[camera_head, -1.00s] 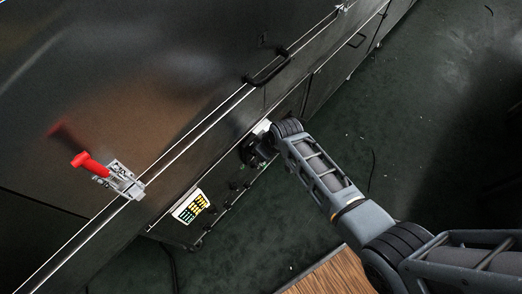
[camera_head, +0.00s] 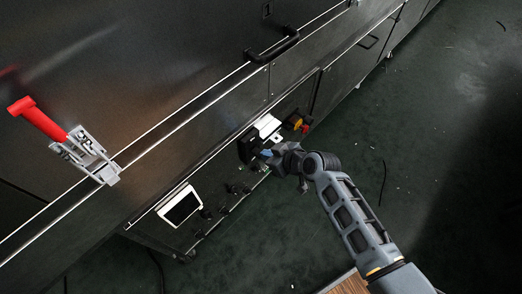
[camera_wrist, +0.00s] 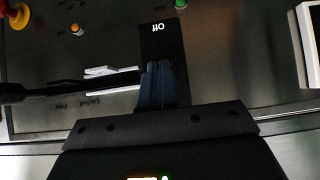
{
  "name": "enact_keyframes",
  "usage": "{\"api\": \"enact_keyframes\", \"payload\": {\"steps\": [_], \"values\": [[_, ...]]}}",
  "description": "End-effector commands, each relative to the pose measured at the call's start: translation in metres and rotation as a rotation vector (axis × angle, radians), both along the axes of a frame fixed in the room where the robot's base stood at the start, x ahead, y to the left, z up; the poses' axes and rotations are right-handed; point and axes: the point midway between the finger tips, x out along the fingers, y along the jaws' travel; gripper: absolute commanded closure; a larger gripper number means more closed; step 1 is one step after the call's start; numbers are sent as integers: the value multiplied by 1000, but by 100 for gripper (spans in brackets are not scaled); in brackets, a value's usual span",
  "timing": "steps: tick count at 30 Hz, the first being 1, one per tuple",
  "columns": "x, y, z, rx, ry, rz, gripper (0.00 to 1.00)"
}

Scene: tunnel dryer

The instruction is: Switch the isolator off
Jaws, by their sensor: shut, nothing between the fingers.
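The isolator (camera_head: 248,146) is a black unit on the dark lower panel of the dryer, partly behind my gripper in the head view. In the wrist view its black plate (camera_wrist: 160,40) carries the white word "Off". A black bar (camera_wrist: 60,92) runs in from the left to the fingers; I cannot tell whether it is the isolator's handle. My gripper (camera_head: 268,154) is shut and empty, its blue fingers (camera_wrist: 162,84) in front of the plate. Whether they touch it is unclear. The fingers hide the plate's middle, so the switch position cannot be told.
A red and yellow knob (camera_head: 297,122) and a white tag (camera_head: 267,127) sit near the isolator. A white-framed screen (camera_head: 180,207), now dark, is lower left. A red-handled clamp (camera_head: 70,140) and a black door handle (camera_head: 272,47) stick out above. The floor at right is open.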

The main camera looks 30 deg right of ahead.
Motion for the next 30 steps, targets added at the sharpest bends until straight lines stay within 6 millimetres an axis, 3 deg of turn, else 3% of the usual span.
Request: {"api": "enact_keyframes", "payload": {"steps": [1, 6, 8, 30], "values": [[-1, 0, -12, 8, -26, 0, 100], [-3, 0, -19, 35, -110, 1, 100], [-2, 0, -6, 33, -104, 1, 100], [-2, 0, 9, 32, -99, 1, 100]]}}
